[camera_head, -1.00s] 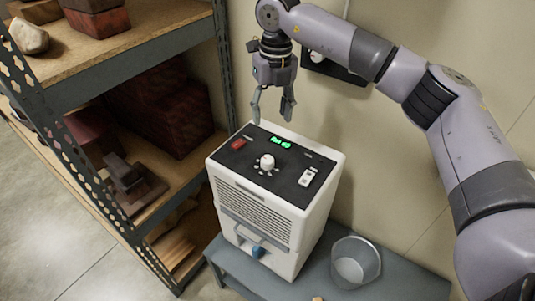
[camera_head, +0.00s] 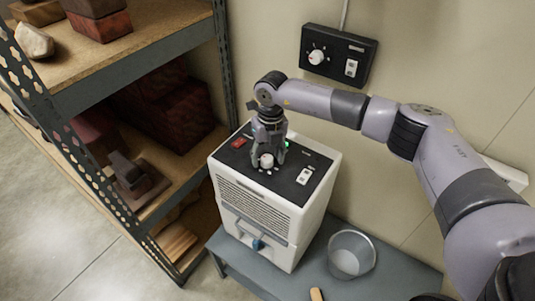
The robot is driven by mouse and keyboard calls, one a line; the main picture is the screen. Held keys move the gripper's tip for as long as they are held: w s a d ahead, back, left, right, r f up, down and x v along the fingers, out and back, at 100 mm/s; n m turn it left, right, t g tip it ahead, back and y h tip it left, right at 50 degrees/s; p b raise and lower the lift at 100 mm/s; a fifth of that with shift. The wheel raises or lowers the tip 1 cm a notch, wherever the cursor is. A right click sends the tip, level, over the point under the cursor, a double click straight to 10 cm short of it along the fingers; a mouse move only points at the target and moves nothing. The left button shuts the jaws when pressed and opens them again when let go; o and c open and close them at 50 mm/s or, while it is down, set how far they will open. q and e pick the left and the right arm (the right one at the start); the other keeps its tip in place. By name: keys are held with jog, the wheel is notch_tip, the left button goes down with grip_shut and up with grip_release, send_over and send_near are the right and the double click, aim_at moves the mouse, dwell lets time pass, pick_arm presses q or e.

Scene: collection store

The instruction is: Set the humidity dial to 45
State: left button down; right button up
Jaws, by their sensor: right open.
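The white dehumidifier box (camera_head: 268,200) stands on a low grey bench, with a black control panel (camera_head: 290,189) on top. A white round dial (camera_head: 266,161) sits in the middle of that panel. My right gripper (camera_head: 267,153) is open and points down at the dial, its fingers close around or just behind it. I cannot tell whether they touch it. The green display (camera_head: 287,144) is mostly hidden by the gripper and its number cannot be read. A red switch (camera_head: 239,142) and a white rocker switch (camera_head: 304,176) are on the panel. My left gripper is not in view.
A black wall panel (camera_head: 339,54) carries another white dial (camera_head: 317,57) and a switch. A clear bucket (camera_head: 351,255) stands on the grey bench (camera_head: 385,274). Metal shelving (camera_head: 150,60) with boxes and stones stands close on the left.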

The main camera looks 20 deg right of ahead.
jog(key=shift+c, duration=0.2)
jog(key=c, duration=1.1)
jog(key=shift+c, duration=0.2)
